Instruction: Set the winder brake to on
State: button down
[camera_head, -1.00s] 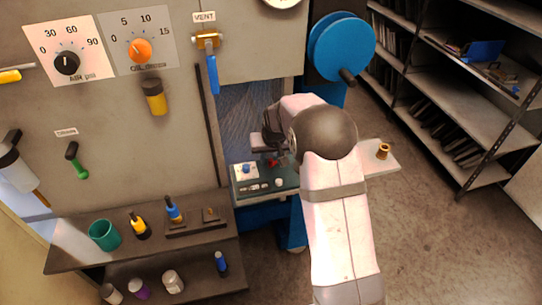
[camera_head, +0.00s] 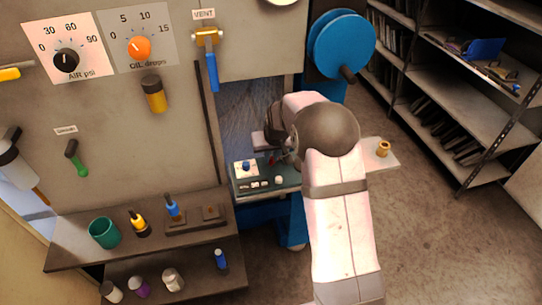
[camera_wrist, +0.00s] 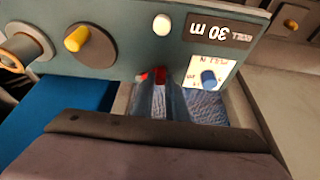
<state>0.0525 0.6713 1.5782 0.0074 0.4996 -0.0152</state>
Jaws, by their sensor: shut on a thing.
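A teal console (camera_head: 290,184) projects from the machine below the blue wheel. A small red lever (camera_head: 272,161) stands at its far side, beside my gripper (camera_head: 272,152). In the wrist view the red lever (camera_wrist: 159,75) shows at the console's edge between the fingertips of my gripper (camera_wrist: 160,82), which is shut on it. No label for the winder brake is readable, and the lever's on or off position cannot be told. My wrist hides part of the console in the head view.
The console also carries a blue knob (camera_wrist: 208,77) on a white dial, a white button (camera_wrist: 162,24), a 30 m counter (camera_wrist: 211,28) and a yellow-marked knob (camera_wrist: 90,46). The blue wheel (camera_head: 338,45) stands behind my arm. A stepped shelf (camera_head: 110,245) with bottles is at left.

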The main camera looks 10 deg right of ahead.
aim_at(279, 166)
jog(key=shift+s+d+f+n+y+b, duration=0.15)
jog(key=shift+d+n+y+b, duration=0.1)
jog(key=shift+n+b, duration=0.3)
jog(key=shift+s+d+n+y+b, duration=0.15)
jog(key=shift+d+n+y+b, duration=0.2)
jog(key=shift+n, duration=0.3)
jog(key=n+b, duration=0.1)
jog(key=b, duration=0.1)
jog(key=d+n+y+b, duration=0.1)
jog(key=n, duration=0.1)
jog(key=shift+s+b, duration=0.35)
jog(key=shift+b, duration=0.05)
jog(key=n, duration=0.1)
jog(key=d+n+y+b, duration=0.1)
jog(key=n, duration=0.1)
jog(key=shift+s+g, duration=0.1)
jog(key=shift+g, duration=0.3)
jog(key=shift+d+r+n+g+y, duration=0.1)
jog(key=shift+d+n+g+y, duration=0.15)
jog(key=shift+n, duration=0.45)
jog(key=shift+d+r+n+g+y, duration=0.1)
jog(key=shift+d+n+g+y, duration=0.1)
jog(key=shift+n, duration=0.5)
jog(key=c, duration=1.7)
grip_release()
jog(key=shift+c, duration=0.2)
